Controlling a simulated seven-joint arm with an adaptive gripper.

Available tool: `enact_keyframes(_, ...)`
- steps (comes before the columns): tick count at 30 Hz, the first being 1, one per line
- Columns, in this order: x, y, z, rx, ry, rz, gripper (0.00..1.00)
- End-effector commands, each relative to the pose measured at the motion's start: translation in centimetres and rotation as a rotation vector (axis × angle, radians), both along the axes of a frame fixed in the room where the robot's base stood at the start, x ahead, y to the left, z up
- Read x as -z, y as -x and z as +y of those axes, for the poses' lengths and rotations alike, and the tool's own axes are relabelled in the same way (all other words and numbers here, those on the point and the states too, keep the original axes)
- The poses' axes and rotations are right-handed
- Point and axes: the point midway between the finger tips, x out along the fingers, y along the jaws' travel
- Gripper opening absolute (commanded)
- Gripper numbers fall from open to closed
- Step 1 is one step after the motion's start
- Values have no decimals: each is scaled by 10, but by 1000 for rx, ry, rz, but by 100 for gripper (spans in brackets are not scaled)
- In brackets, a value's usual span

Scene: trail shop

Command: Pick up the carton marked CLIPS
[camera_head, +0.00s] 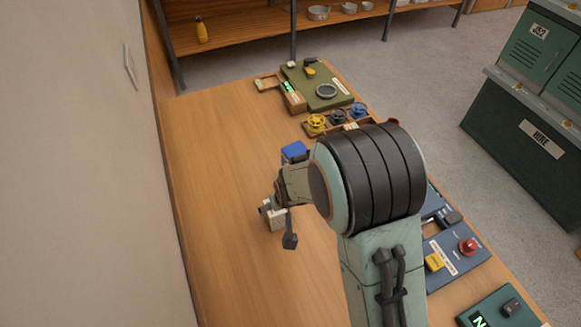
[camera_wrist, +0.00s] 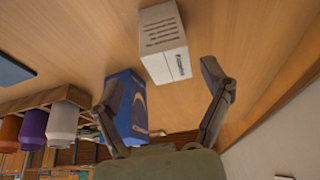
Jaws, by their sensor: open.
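Two cartons stand near my gripper, and their labels are too small to read, so I cannot tell which is marked CLIPS. A pale carton (camera_wrist: 163,40) with dark slots and a small label shows in the wrist view, just beyond my fingertips. It is partly hidden by my gripper in the head view (camera_head: 276,219). A blue carton (camera_wrist: 124,92) lies behind my left finger in the wrist view; its top shows in the head view (camera_head: 294,150). My gripper (camera_wrist: 163,72) is open with its fingers spread wide, and nothing is held between them.
In the wrist view a wooden rack with orange, purple and white spools (camera_wrist: 62,120) stands at the left. In the head view a green board (camera_head: 325,97) and yellow and blue knobs (camera_head: 317,122) lie farther along the bench. The bench's left side (camera_head: 215,180) is clear.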

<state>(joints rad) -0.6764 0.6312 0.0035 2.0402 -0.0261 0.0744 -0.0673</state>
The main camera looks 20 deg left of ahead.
Motion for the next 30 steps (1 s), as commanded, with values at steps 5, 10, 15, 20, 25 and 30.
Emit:
enact_keyframes(5,16,3,10,-22,4,5,78)
enact_keyframes(10,42,-5,17,-20,4,5,78)
enact_keyframes(15,60,-11,22,-18,4,4,78)
enact_keyframes(20,64,-13,24,-18,2,2,78)
enact_keyframes(25,64,-13,24,-19,1,3,75)
enact_keyframes(30,64,-13,24,-19,2,3,22)
